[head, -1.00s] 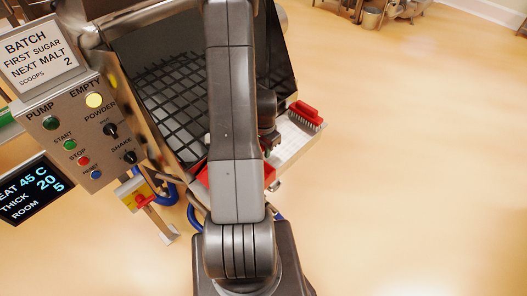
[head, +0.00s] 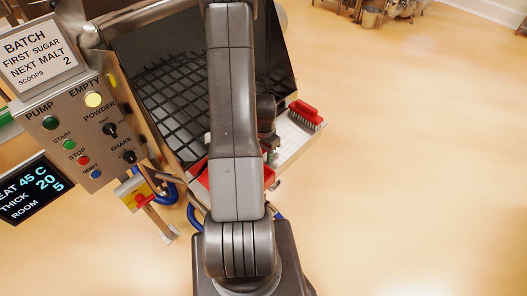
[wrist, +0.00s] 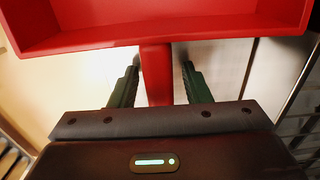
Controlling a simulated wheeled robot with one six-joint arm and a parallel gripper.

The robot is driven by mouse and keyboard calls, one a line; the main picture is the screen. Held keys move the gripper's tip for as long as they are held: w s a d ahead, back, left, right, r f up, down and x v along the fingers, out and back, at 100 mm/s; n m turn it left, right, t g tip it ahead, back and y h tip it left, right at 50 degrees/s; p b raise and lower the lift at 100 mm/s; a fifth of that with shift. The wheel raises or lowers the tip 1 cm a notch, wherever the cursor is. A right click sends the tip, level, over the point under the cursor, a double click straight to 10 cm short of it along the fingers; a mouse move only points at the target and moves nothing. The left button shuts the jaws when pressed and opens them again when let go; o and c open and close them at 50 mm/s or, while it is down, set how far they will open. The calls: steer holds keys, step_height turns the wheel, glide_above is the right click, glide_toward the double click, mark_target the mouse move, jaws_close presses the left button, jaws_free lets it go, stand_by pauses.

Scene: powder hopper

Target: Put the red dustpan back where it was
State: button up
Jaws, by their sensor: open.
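The red dustpan (wrist: 160,38) fills the top of the wrist view, its open pan away from me and its handle (wrist: 156,75) pointing back toward me. My gripper (wrist: 160,85) is open, with one green finger on each side of the handle and a visible gap on both sides. In the head view the dustpan (head: 268,176) shows as red patches on either side of my arm, at the near end of the pale side shelf (head: 292,140). My arm hides most of it, and the fingertips are hidden there.
A red-backed brush (head: 305,112) lies at the shelf's far right. The hopper with its dark grid (head: 165,90) stands left of the shelf. The control panel (head: 90,130) and a display (head: 32,187) are further left.

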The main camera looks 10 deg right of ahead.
step_height(320, 180, up, 12)
steer(key=shift+r+b, duration=0.1)
steer(key=shift+b, duration=0.5)
stand_by(0.4)
step_height(320, 180, down, 12)
steer(key=shift+f+p, duration=0.15)
steer(key=shift+p, duration=0.4)
stand_by(0.5)
